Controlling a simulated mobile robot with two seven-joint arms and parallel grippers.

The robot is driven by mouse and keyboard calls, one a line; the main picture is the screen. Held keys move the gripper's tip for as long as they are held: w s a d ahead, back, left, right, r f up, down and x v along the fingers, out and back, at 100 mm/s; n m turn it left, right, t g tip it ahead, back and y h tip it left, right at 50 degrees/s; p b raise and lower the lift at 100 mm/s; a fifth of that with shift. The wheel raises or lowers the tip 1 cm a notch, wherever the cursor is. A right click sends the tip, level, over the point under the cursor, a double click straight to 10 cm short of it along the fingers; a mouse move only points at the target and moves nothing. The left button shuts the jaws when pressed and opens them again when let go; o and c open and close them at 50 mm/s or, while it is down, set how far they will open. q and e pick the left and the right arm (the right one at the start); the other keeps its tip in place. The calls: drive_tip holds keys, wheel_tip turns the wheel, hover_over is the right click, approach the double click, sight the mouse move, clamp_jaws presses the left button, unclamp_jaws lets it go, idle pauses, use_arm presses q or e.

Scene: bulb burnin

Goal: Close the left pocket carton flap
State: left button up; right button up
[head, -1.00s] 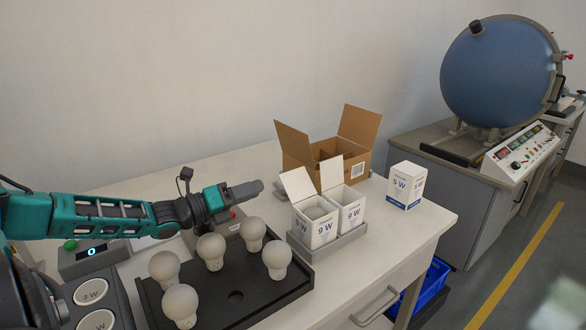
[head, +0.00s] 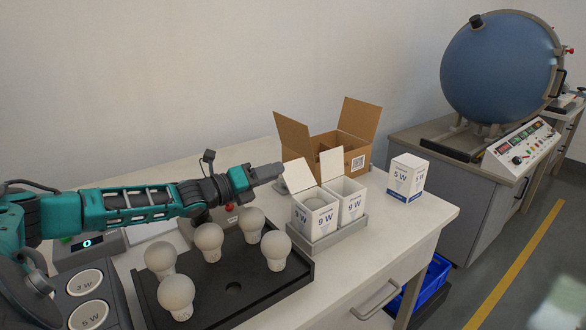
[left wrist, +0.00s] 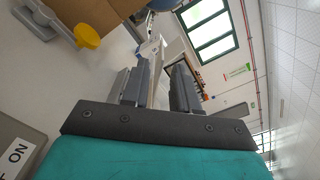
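The left pocket carton (head: 313,224), white with a blue 9 W, stands in a grey two-pocket holder (head: 324,241). A rounded pale top, apparently a bulb, shows inside it. Its flap (head: 298,176) stands open, tilted up and back. The right carton (head: 350,207) also has its flap (head: 331,164) up. My left gripper (head: 270,172) is just left of the left flap, near its height; I cannot tell whether they touch. In the left wrist view its two fingers (left wrist: 160,88) are apart with nothing held between them. My right gripper is not in view.
An open brown box (head: 326,147) stands behind the cartons. A closed 5 W carton (head: 406,178) stands to the right. A black tray (head: 233,313) with several bulbs lies in front of my left arm. The tabletop right of the holder is mostly clear.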

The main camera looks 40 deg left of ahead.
sight(293, 164)
use_arm(q)
drive_tip(key=shift+x, duration=3.3)
drive_tip(key=shift+c, duration=0.4)
clamp_jaws()
